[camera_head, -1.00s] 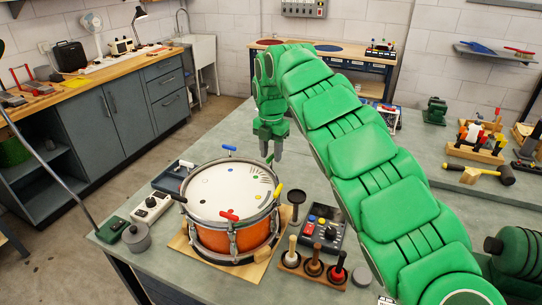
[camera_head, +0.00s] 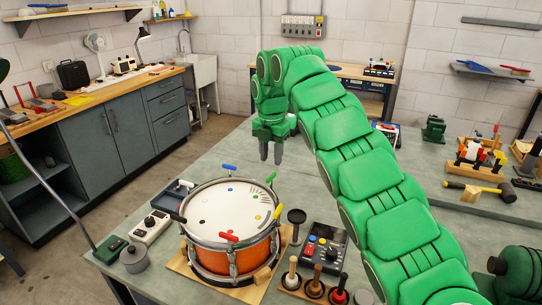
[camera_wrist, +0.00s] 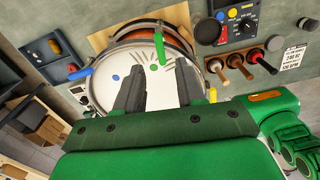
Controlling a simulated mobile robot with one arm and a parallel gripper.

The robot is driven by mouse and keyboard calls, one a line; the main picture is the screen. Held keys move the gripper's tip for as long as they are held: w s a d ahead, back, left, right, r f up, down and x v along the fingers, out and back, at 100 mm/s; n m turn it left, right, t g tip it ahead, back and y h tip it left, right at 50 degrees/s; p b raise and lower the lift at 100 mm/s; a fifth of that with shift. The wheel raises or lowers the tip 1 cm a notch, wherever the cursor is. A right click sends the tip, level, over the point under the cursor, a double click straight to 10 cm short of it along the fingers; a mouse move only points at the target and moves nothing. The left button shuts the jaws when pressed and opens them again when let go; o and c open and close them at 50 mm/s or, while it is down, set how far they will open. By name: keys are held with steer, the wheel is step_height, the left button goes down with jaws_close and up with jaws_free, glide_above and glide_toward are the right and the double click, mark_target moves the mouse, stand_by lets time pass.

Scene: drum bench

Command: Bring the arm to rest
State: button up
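My green arm reaches over the bench, with my gripper (camera_head: 271,152) hanging above the far side of the drum and pointing down. In the wrist view my gripper (camera_wrist: 157,82) shows two dark fingers with a gap between them and nothing held. The drum (camera_head: 230,225) has a white head and an orange shell and stands on a wooden board. Colored keys sit around its rim: blue (camera_head: 229,168), green (camera_head: 270,178), red (camera_head: 229,236). Part of the drum head is hidden by my fingers in the wrist view.
A control box (camera_head: 322,247) and a wooden holder with several handled tools (camera_head: 313,288) stand right of the drum. Grey boxes and a small pot (camera_head: 133,258) are at its left. A mallet (camera_head: 480,189) lies at right. The bench behind the drum is clear.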

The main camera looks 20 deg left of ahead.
stand_by(0.3)
steer(key=s+d+r+m, duration=0.2)
steer(key=d+m, duration=0.4)
steer(key=d, duration=0.3)
steer(key=s+d+r+m, duration=0.1)
steer(key=s+d+m, duration=0.2)
steer(key=d+m, duration=0.55)
steer(key=s+d+r+m, duration=0.2)
steer(key=d+m, duration=0.3)
steer(key=d, duration=0.6)
steer(key=s+d+f+m, duration=0.3)
steer(key=s+d+m, duration=0.2)
steer(key=s, duration=0.6)
steer(key=s+d+f+m+g, duration=0.1)
steer(key=s+d+f+m, duration=0.2)
steer(key=s, duration=0.9)
steer(key=s+d+f+m, duration=0.3)
steer(key=s+d+m, duration=0.4)
steer(key=s, duration=0.5)
steer(key=shift+d+f+g, duration=0.2)
steer(key=shift+d+g, duration=0.15)
steer(key=shift+g, duration=0.05)
